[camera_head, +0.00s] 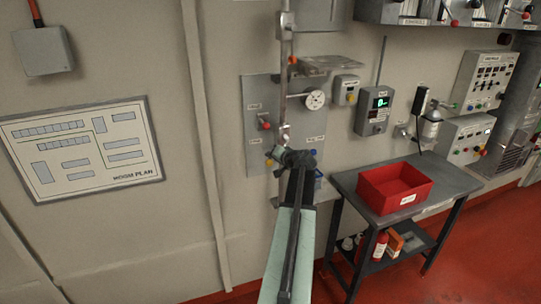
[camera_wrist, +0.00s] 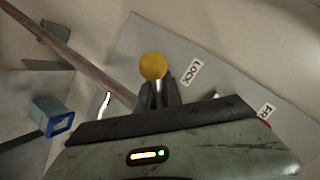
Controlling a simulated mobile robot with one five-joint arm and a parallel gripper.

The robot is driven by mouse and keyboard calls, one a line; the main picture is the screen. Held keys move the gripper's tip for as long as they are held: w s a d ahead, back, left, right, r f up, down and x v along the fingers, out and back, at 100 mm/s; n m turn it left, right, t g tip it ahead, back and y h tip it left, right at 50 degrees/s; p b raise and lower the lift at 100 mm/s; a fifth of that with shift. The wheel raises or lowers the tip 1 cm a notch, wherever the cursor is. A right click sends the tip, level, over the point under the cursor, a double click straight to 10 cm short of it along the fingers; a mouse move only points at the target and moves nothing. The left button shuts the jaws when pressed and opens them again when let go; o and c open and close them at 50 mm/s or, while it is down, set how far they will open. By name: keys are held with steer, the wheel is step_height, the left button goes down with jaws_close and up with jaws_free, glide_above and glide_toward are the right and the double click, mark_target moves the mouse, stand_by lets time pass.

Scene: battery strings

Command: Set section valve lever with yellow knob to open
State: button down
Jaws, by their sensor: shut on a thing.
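The yellow knob (camera_wrist: 152,66) shows in the wrist view as a round ball at the tips of my gripper (camera_wrist: 157,92). The dark fingers are closed together just below the ball, on the lever under it; the lever itself is mostly hidden. A label reading LOCK (camera_wrist: 192,73) is to the right of the knob on a grey plate (camera_wrist: 215,55). In the head view my gripper (camera_head: 282,154) is at the lower part of the grey wall panel (camera_head: 258,95), beside the vertical pipe, and covers most of the lever there.
A blue block-like part (camera_wrist: 55,118) is at left in the wrist view. A table (camera_head: 445,184) with a red bin (camera_head: 396,188) stands at right.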

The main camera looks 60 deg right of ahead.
steer(key=shift+s+d+f+n+g, duration=0.25)
steer(key=shift+s+f+n+g, duration=0.05)
steer(key=shift+f+n, duration=0.15)
stand_by(0.3)
steer(key=c, duration=1.5)
jaws_free()
steer(key=shift+r, duration=0.1)
